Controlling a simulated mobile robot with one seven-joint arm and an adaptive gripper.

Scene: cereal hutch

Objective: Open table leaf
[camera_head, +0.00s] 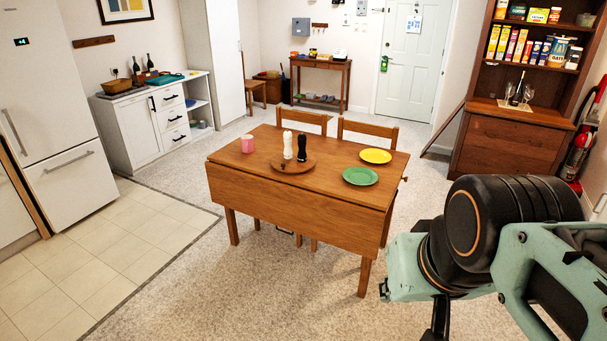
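The wooden drop-leaf table (320,152) stands in the middle of the head view. Its front leaf (290,215) hangs down along the near long side. A small knob (405,179) sticks out at the table's right end. My arm fills the lower right, in front of and to the right of the table. A dark part of my gripper (437,320) seems to show at the bottom edge, apart from the leaf. Its fingers cannot be made out, so I cannot tell whether it is open or shut.
On the tabletop are a pink cup (247,145), a round wooden board (294,165) with white and black mills, a green plate (360,176) and a yellow plate (376,156). Two chairs (368,130) stand behind. Carpet (230,290) in front is clear. A hutch (510,145) stands right.

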